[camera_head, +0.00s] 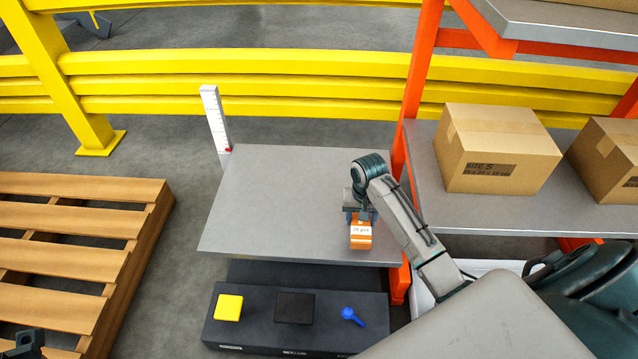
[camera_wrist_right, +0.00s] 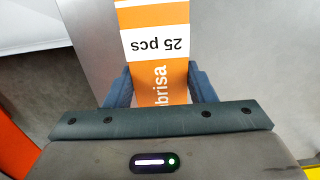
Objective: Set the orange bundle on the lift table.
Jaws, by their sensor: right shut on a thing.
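The orange bundle (camera_head: 360,236) has a white "25 pcs" band, which also shows in the right wrist view (camera_wrist_right: 158,42). My right gripper (camera_head: 360,214) is shut on it, with one blue finger on each side. The bundle appears over the front right part of the grey lift table (camera_head: 285,195), near its front edge. I cannot tell whether it touches the tabletop. The table's top is otherwise bare. A dark part of my left gripper (camera_head: 22,343) shows in the bottom left corner; its fingers cannot be made out.
An orange rack post (camera_head: 410,120) stands close to the table's right side, with boxes (camera_head: 499,148) on the shelf. The table's base holds a yellow button (camera_head: 228,307), a black pad and a blue lever. A pallet (camera_head: 70,245) lies left. A white scale (camera_head: 215,118) stands behind.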

